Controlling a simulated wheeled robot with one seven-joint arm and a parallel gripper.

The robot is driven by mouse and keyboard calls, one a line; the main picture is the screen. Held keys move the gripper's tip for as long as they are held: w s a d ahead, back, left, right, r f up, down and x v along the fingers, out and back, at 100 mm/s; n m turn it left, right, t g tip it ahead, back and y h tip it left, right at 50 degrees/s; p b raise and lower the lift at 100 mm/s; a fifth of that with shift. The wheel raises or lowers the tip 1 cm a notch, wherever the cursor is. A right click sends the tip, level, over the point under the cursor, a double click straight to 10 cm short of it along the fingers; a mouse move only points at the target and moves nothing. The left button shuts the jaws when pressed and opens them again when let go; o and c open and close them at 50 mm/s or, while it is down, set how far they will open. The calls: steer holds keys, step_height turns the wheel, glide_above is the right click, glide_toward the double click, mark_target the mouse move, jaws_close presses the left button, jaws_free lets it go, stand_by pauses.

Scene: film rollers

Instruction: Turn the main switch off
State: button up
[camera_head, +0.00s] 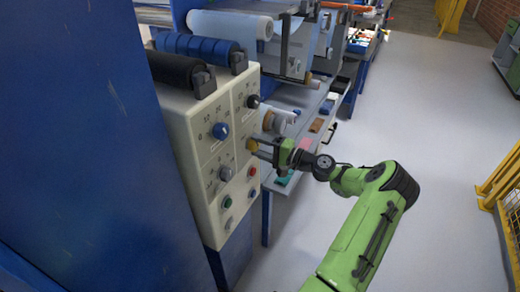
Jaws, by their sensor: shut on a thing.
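A cream control panel (203,140) faces right and carries several knobs and buttons. A yellow knob (251,145) sits at mid-height in its right column. My gripper (260,147) reaches it from the right, with its fingers shut on it. A blue knob (220,131) and a grey knob (225,173) are in the left column, and a black knob (253,101) is above the yellow one. The labels are too small to read, so I cannot tell which control is marked as the main switch. The fingers partly hide the yellow knob.
A red button (252,171) and a green button (227,202) sit low on the panel. Rollers (197,46) and a bench (312,120) with small blocks stand behind. A blue cabinet wall (80,150) fills the left. Yellow fencing (500,182) is at right; the grey floor between is clear.

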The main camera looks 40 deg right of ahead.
steer(key=shift+f+n+b, duration=0.1)
steer(key=shift+n+b, duration=0.35)
steer(key=shift+n, duration=0.65)
steer(key=o, duration=1.1)
steer(key=shift+c, duration=0.2)
steer(key=shift+s, duration=0.1)
steer(key=p+v, duration=0.3)
steer(key=v, duration=1.2)
steer(key=shift+s, duration=0.35)
steer(key=shift+d, duration=0.1)
